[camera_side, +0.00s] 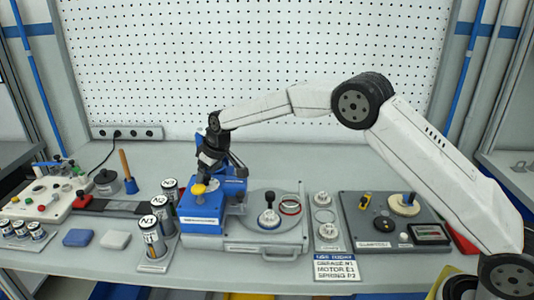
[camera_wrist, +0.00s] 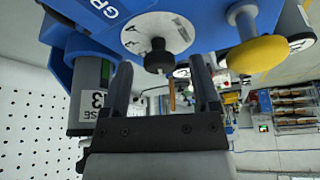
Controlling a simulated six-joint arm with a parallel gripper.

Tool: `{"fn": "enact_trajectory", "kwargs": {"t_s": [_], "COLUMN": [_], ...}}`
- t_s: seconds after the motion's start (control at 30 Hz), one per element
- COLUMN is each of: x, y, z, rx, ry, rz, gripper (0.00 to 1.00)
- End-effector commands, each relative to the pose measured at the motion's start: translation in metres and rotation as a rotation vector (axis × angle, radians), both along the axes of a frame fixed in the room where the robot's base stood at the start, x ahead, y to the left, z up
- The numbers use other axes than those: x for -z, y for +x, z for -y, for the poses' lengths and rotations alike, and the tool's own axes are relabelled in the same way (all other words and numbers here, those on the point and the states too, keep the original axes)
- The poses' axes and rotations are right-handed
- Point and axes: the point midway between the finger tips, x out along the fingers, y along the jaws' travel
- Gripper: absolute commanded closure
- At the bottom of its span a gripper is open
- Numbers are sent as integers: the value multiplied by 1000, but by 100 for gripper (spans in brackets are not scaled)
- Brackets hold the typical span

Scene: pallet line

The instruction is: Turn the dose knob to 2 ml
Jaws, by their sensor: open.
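The dose knob (camera_wrist: 158,56) is a small black knob on a white dial (camera_wrist: 150,32) with dark marks, set in a blue machine (camera_wrist: 90,20). The marks are too small to read for certain. My gripper (camera_wrist: 160,68) is open, its two dark fingers on either side of the knob in the wrist view; I cannot tell whether they touch it. In the side view the blue machine (camera_side: 201,215) stands left of centre, with my gripper (camera_side: 206,174) close above it. The knob is not discernible there. A yellow push button (camera_wrist: 257,54) sticks out of the machine beside the dial.
Grey canisters stand close left of the machine, one marked N1 (camera_side: 152,238). A round plate (camera_side: 270,212) with a black-knobbed part lies to its right. Further right are a job sign (camera_side: 336,268) and a dark panel (camera_side: 390,222). The bench's front strip is mostly clear.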

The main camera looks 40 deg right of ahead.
Motion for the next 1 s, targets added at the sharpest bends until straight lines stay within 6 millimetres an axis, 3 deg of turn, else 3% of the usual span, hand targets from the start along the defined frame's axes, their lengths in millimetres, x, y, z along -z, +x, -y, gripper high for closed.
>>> {"fn": "enact_trajectory", "kwargs": {"t_s": [0.3,0.5,0.57,1.0], "x": [2,2,2,2], "y": [1,1,1,0], "z": [0,0,0,-1], "rx": [0,0,0,38], "ry": [0,0,0,-2], "rz": [1,0,0,0], "gripper": [22,85,100,100]}}
